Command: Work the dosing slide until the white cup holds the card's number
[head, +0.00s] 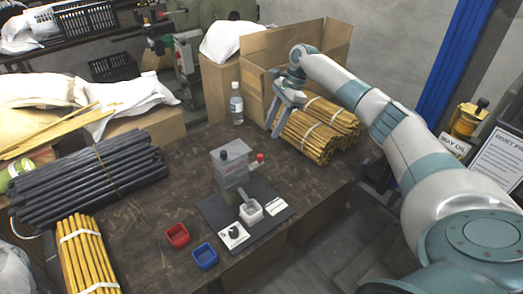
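The dosing device, a grey box-like housing (230,163) with a black knob on top, stands on a dark base plate (270,224) at the middle of the table. A red knob (260,157) sticks out at its right side. My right gripper (277,128) is behind and above the device, fingers down and apart, empty. My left gripper is out of view.
A red bin (177,235) and a blue bin (204,256) sit left of the plate. A second small white card (279,205) lies on its right. Rod bundles (318,130) and an open carton (335,45) are near my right gripper. A clear bottle (236,103) stands behind.

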